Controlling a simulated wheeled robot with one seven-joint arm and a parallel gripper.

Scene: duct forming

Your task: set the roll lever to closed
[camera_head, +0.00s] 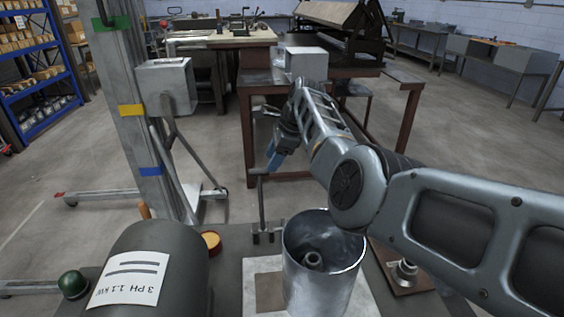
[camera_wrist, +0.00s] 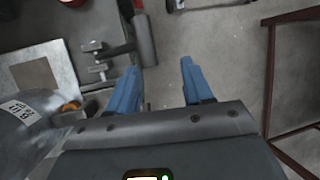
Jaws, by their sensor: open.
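An upright grey lever (camera_head: 262,205), apparently the roll lever, stands on a small forked bracket (camera_head: 263,237) at the bench's far edge. Its top bends sideways near my fingers. In the wrist view its dark grip (camera_wrist: 145,40) lies just past my left-hand fingertip, outside the gap between the fingers. No contact is clear. My gripper (camera_head: 276,157) has blue fingers and points down beside the lever's top. In the wrist view my gripper (camera_wrist: 158,72) is open, with bare floor between its fingers. No open or closed marking is legible.
A shiny metal cylinder (camera_head: 322,275) stands in front of the lever. A grey motor (camera_head: 160,245) with a white label is at left, with an orange-topped round part (camera_head: 211,241) beside it. A green ball knob (camera_head: 74,284) is farther left. A brown-legged table (camera_head: 248,120) stands behind.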

